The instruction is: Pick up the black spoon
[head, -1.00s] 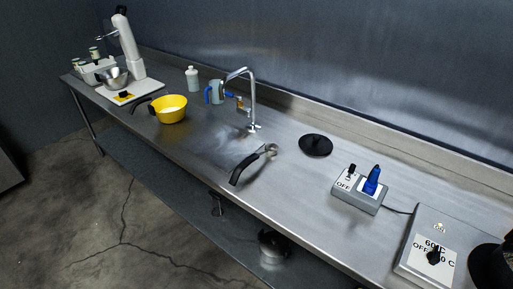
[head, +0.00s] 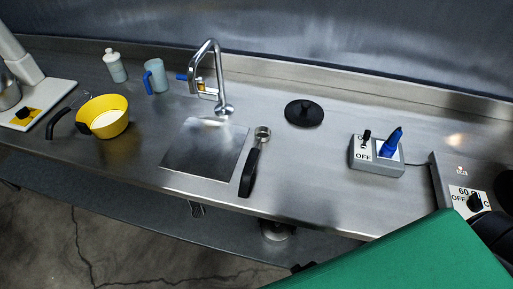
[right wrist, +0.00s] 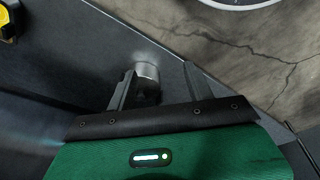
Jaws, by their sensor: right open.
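A spoon with a black handle (head: 249,174) and a small round metal head lies on the steel counter, just right of the square sink panel. Its handle points toward the counter's front edge. My right arm, with a green cover, comes in at the lower right of the head view. In the right wrist view my right gripper (right wrist: 158,72) is open, its two dark fingers apart. A short metal cylinder shows between and beyond the fingers; I cannot tell what it is. The spoon is not recognisable in the right wrist view. My left gripper is not in view.
The steel counter (head: 330,185) is clear around the spoon. A yellow bowl (head: 103,116), a mug (head: 156,77) and a white bottle (head: 115,67) stand left.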

